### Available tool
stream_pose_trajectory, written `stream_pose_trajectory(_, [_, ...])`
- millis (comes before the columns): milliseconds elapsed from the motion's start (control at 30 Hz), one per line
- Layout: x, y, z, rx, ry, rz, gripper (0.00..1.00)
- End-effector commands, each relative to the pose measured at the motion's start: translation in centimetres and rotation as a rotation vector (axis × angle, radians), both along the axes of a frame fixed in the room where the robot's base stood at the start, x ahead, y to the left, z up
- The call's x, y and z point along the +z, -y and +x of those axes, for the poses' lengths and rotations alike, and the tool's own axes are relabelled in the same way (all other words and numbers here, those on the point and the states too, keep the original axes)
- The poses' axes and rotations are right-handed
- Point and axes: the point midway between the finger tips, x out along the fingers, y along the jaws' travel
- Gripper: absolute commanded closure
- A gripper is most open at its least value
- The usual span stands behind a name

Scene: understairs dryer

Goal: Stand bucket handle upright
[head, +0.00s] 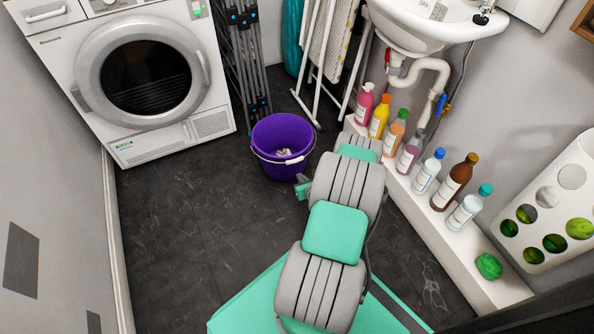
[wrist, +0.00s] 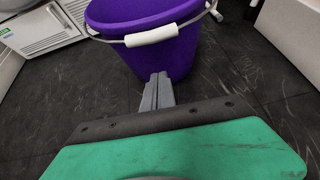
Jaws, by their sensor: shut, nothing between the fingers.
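My gripper (wrist: 158,78) is shut and empty. Its fingertips are low in front of the bucket's near wall, below the white grip. I cannot tell whether they touch the wall. In the head view my arm partly hides my gripper (head: 301,185).
Several bottles (head: 422,178) line a white ledge on the right, under a sink (head: 425,22). The floor (head: 180,220) left of the bucket is clear.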

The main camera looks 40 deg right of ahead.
Motion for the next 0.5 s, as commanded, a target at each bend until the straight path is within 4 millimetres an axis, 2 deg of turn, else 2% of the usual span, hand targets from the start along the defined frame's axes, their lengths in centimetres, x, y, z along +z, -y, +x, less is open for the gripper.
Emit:
stream_pose_trajectory(33, [-1.2,0.2,1.0,0.005,0.0,-0.002,1.0])
stream_pose_trajectory(167, [-2.6,1.0,3.3,0.005,-0.001,-0.003,1.0])
stream_pose_trajectory(300, [0.4,1.4,3.8,0.002,0.001,-0.004,1.0])
stream_pose_trajectory(500, [1.8,1.4,4.0,0.002,-0.002,-0.002,1.0])
